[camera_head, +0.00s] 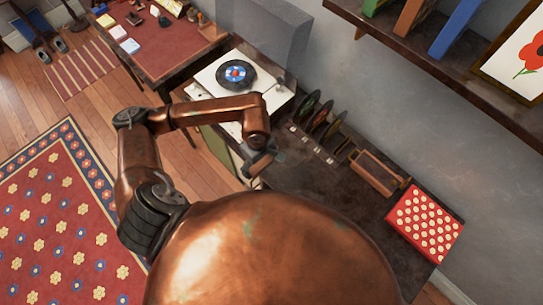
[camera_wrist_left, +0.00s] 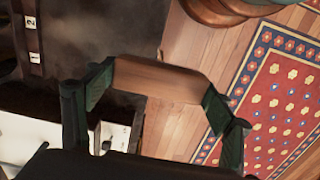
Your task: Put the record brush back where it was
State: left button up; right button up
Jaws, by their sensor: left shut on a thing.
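The record brush is a wooden block with rounded edges; it shows clearly in the left wrist view (camera_wrist_left: 155,80) and small in the head view (camera_head: 260,165). My left gripper (camera_wrist_left: 157,86) is shut on it, with one dark green-padded finger at each end. In the head view my left gripper (camera_head: 264,160) is at the front edge of the dark counter, below the record player. The brush appears raised off the counter, with floor visible past it in the wrist view. My right gripper is not in view.
A white record player (camera_head: 210,78) holds a black record (camera_head: 236,74). Several upright records (camera_head: 318,118), a wooden open box (camera_head: 378,172) and a red dotted item (camera_head: 427,225) line the dark counter (camera_head: 300,185). A shelf (camera_head: 440,65) overhangs at upper right.

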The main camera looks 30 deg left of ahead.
pick_arm(q)
jog(key=w, duration=0.1)
jog(key=w+f, duration=0.1)
jog(key=w, duration=0.1)
jog(key=w+f, duration=0.1)
jog(key=shift+w, duration=0.2)
jog(key=w+f, duration=0.4)
jog(key=f, duration=0.1)
jog(key=shift+w+f, duration=0.15)
jog(key=shift+w, duration=0.05)
jog(key=shift+w+f, duration=0.15)
jog(key=shift+f, duration=0.8)
jog(key=shift+w+f, duration=0.1)
jog(key=shift+f, duration=0.8)
jog(key=shift+a+f, duration=0.1)
jog(key=o, duration=1.5)
jog(key=shift+o, duration=0.2)
notch_tip(320, 180, up, 12)
